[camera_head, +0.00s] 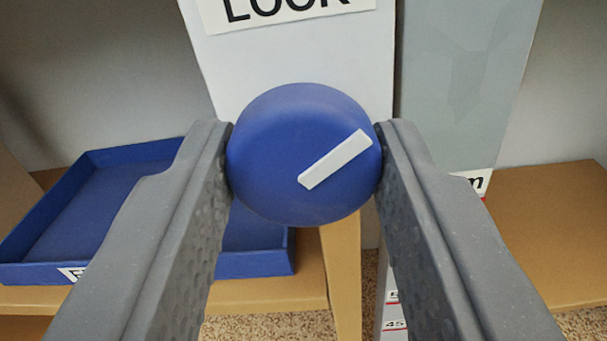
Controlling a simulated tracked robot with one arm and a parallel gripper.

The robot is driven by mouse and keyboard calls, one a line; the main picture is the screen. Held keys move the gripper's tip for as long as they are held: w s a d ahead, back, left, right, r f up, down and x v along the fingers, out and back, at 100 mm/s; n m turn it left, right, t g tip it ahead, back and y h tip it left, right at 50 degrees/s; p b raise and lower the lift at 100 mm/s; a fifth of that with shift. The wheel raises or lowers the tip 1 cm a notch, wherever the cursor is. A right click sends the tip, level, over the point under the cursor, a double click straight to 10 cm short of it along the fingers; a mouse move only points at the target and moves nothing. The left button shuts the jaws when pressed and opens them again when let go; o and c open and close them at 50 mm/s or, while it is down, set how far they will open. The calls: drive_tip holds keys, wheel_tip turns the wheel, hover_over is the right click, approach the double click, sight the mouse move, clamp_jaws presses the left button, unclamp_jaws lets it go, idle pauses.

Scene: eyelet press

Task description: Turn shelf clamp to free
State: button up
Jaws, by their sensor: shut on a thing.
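The shelf clamp shows as a round blue knob (285,125) with a white pointer bar (336,159). The bar runs from near the knob's middle toward its upper right edge. My gripper (305,165) is shut on the knob, with one grey finger against its left side and the other against its right side. Behind the knob stands a white panel (290,62) with a label (290,12) at its top. The label is cut off by the frame and seems to read "LOCK". No "free" mark is in view.
A blue tray (98,207) lies on a tan shelf (265,296) at the left, partly behind my left finger. A grey upright (462,85) stands right of the white panel. Another tan shelf (560,225) is at the right. Speckled floor (270,327) shows below.

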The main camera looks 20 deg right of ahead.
drive_tip(key=m+b, duration=0.2)
drive_tip(key=m, duration=0.1)
drive_tip(key=m+b, duration=0.1)
drive_tip(key=m, duration=0.1)
drive_tip(key=shift+s+f+b, duration=0.1)
drive_tip(key=shift+f+b, duration=0.2)
drive_tip(key=shift+f, duration=0.05)
drive_tip(key=shift+r+m+b, duration=0.15)
drive_tip(key=shift+m+b, duration=0.65)
drive_tip(key=shift+m, duration=0.3)
drive_tip(key=o, duration=1)
drive_tip(key=shift+r, duration=0.1)
drive_tip(key=shift+a, duration=0.1)
drive_tip(key=p+v, duration=0.3)
drive_tip(key=v, duration=1)
drive_tip(key=shift+s, duration=0.35)
drive_tip(key=shift+a, duration=0.1)
